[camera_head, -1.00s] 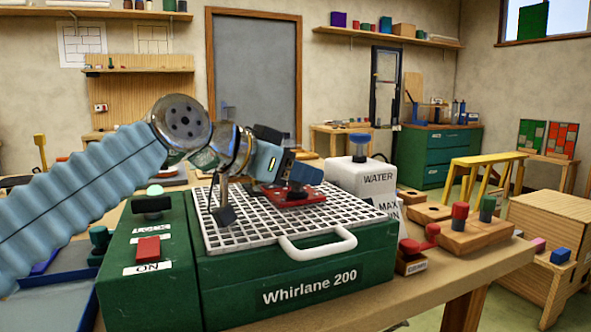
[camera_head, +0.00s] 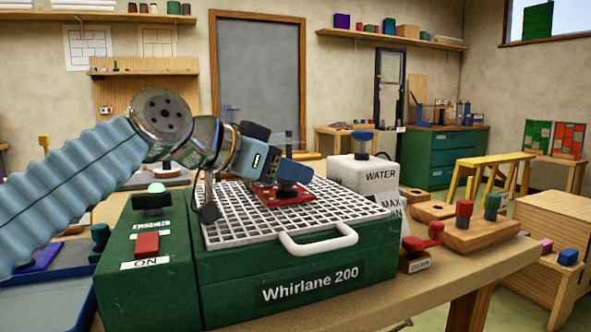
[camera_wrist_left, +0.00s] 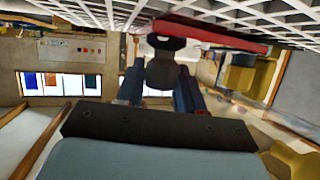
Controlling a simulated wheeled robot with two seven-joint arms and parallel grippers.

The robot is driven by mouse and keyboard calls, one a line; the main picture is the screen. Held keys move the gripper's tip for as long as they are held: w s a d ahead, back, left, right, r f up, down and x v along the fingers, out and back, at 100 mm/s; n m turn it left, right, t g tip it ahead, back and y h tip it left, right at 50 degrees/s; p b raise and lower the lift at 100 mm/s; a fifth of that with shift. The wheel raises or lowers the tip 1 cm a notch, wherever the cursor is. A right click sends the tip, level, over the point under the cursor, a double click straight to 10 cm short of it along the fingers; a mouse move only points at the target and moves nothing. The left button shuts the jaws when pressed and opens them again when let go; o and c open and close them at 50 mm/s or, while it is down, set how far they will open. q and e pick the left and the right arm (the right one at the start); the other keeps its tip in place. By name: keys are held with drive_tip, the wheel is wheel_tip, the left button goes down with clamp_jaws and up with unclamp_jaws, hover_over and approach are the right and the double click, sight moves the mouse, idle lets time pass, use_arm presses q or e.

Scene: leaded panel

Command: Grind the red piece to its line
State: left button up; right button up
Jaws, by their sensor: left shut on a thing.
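The red piece (camera_head: 292,197) is a flat red plate with a dark knob-like holder (camera_head: 288,186) on top. It lies at or just above the white grid (camera_head: 325,206) of the green grinder (camera_head: 290,268) marked Whirlane 200. My left gripper (camera_head: 297,172) is shut on the dark holder; the wrist view shows the holder (camera_wrist_left: 163,65) between the fingers and the red piece (camera_wrist_left: 210,36) beyond it. The line on the piece cannot be made out. My right gripper is not seen.
Wooden blocks with coloured pegs (camera_head: 475,232) are to the right. The grid's front right is clear.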

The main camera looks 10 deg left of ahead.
sight(269, 196)
use_arm(q)
drive_tip(key=shift+w+a+f, duration=0.2)
drive_tip(key=shift+a+f, duration=0.1)
drive_tip(key=shift+f, duration=0.25)
drive_tip(key=shift+s+a, duration=0.1)
drive_tip(key=shift+a, duration=0.1)
drive_tip(key=shift+s+a, duration=0.3)
drive_tip(key=shift+a, duration=0.15)
drive_tip(key=shift+s+a+r+b, duration=0.2)
drive_tip(key=shift+s+a+b, duration=0.3)
drive_tip(key=shift+a, duration=0.1)
drive_tip(key=shift+d+r, duration=0.15)
drive_tip(key=shift+w+d+p, duration=0.3)
drive_tip(key=shift+d, duration=0.2)
drive_tip(key=shift+w+d, duration=0.35)
drive_tip(key=shift+d, duration=0.3)
